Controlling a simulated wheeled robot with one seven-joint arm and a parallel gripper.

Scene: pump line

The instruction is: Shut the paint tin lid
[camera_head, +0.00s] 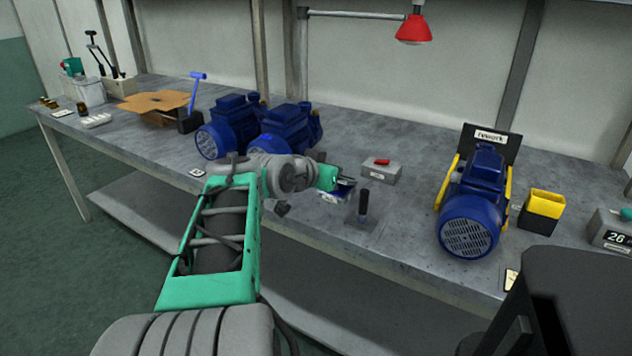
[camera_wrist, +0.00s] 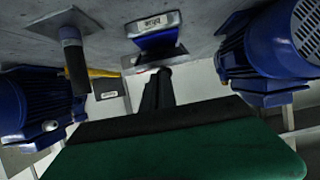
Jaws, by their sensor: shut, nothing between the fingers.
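The paint tin (camera_head: 333,197) appears to be the small blue box with a pale label low on the bench in the head view, partly hidden behind my gripper. In the wrist view the tin (camera_wrist: 155,42) is blue, with a label on a pale band and a thin grey plate at its near edge. I cannot tell which part is the lid or how far open it stands. My gripper (camera_head: 346,183) is shut and empty, over the tin in the head view. Its dark fingers (camera_wrist: 162,74) point at the grey plate in the wrist view; contact is unclear.
A dark upright handle (camera_head: 363,205) stands just right of the tin. A grey box (camera_head: 382,172) with a red top piece is behind it. Blue pumps (camera_head: 288,128) stand at left, another blue pump (camera_head: 472,205) at right.

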